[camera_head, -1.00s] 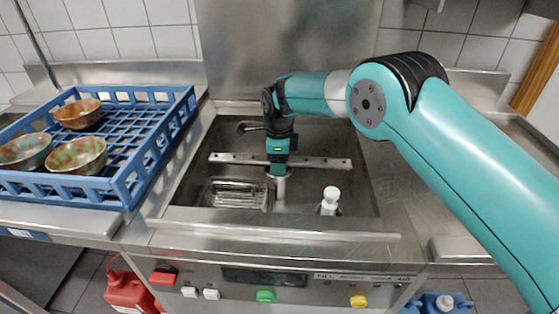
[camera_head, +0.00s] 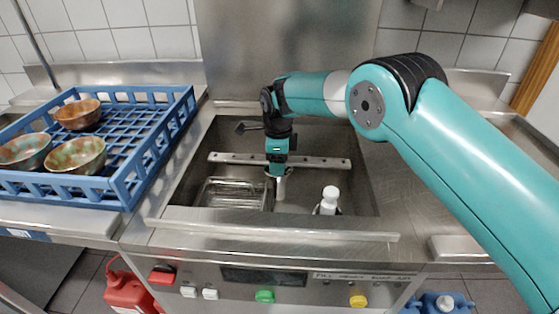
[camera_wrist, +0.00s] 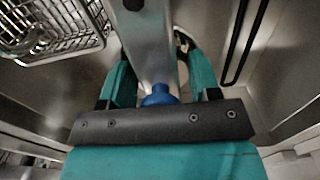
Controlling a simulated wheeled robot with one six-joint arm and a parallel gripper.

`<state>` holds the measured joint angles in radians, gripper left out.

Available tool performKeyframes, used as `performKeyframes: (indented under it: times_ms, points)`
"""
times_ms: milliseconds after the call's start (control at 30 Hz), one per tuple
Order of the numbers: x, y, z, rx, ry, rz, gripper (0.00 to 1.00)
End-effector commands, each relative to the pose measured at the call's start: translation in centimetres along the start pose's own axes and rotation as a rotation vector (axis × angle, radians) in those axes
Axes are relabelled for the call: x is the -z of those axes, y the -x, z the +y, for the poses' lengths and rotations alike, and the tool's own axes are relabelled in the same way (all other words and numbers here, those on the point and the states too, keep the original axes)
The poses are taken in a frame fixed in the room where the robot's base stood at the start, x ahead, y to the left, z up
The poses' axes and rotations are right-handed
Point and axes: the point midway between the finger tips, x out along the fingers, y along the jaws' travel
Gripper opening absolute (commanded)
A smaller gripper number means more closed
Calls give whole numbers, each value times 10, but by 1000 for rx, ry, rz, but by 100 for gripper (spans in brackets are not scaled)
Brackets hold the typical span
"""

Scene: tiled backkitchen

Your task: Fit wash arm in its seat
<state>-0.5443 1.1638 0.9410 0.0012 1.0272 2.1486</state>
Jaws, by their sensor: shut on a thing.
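The wash arm is a long metal bar with small holes (camera_head: 325,162), lying crosswise inside the open sink-like tub. My gripper (camera_head: 277,170) points down at its middle and is shut on it. In the wrist view the wash arm (camera_wrist: 150,50) runs between the teal fingers of my gripper (camera_wrist: 160,92), with a blue hub part at their base. A pale upright post (camera_head: 281,188), which looks like the seat, stands right below my gripper in the head view. Whether the wash arm touches the post is hidden by the fingers.
A wire basket (camera_head: 232,194) is left of the post and a white-capped bottle (camera_head: 329,200) is to the right. A blue rack (camera_head: 145,150) with bowls stands on the left counter. The tub's front rim (camera_head: 270,230) is close.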

Motion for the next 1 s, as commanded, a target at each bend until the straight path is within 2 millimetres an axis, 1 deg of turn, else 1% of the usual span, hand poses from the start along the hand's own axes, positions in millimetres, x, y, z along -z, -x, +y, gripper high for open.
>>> performKeyframes:
  times_ms: [33, 100, 133, 233, 533, 667, 767, 867, 1000]
  points:
    - [0, -19, 5, -12, 1, 7, 24]
    - [0, -20, 5, -12, 2, 7, 24]
    - [0, -20, 5, -12, 2, 7, 64]
    - [-1, -20, 6, -13, 3, 7, 87]
    - [-3, -20, 8, -16, 10, 6, 87]
    - [-4, -13, 8, -14, 10, 5, 87]
    - [-3, 2, 7, -11, 9, 3, 87]
    - [-1, 27, 4, -4, 4, 0, 87]
    - [4, 66, 1, 4, -4, -4, 87]
